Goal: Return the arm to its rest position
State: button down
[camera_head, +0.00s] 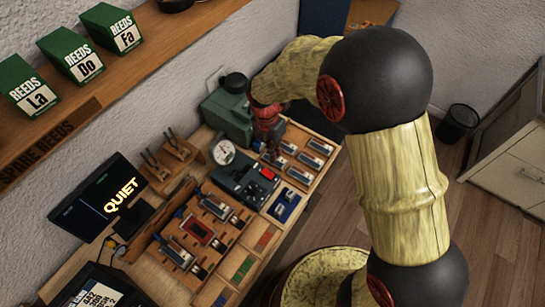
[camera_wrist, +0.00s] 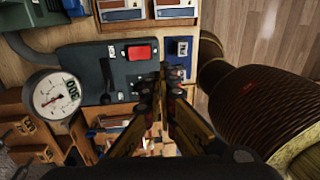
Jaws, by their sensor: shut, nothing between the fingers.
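My arm, in yellow segments with black joints, spans the right half of the head view and bends down toward the workbench. My gripper (camera_head: 268,147) is small and partly hidden there, above the back of the bench beside the green box. In the wrist view my gripper (camera_wrist: 174,82) has its two fingers together at the tips, with nothing held. The fingertips show in front of the lower right of a dark grey panel (camera_wrist: 90,60) with a red button (camera_wrist: 139,52). The gap between tips and panel cannot be told.
A round gauge (camera_head: 223,152) stands beside the panel, near the green box (camera_head: 228,112). A wooden tray (camera_head: 326,139) holds several metal-topped blocks. A screen reading QUIET (camera_head: 100,200) stands at left, below a shelf (camera_head: 120,75) with green boxes. Open floor (camera_head: 500,235) lies to the right.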

jog(key=shift+r, duration=0.1)
dwell(0.6)
jog(key=s+d+r+m+t+b, duration=0.2)
jog(key=s+d+r+m+b, duration=0.2)
jog(key=m, duration=0.5)
jog(key=s+d+r+m+t+b, duration=0.2)
jog(key=s+d+r+m+b, duration=0.2)
jog(key=s+d+m+b, duration=0.2)
jog(key=s+d+r+m+t+y+b, duration=0.1)
jog(key=s+d+r+m+b, duration=0.3)
jog(key=s+m, duration=0.5)
jog(key=d+m+t, duration=0.1)
jog(key=m, duration=0.3)
jog(key=shift+d+b, duration=0.3)
jog(key=shift+b, duration=0.1)
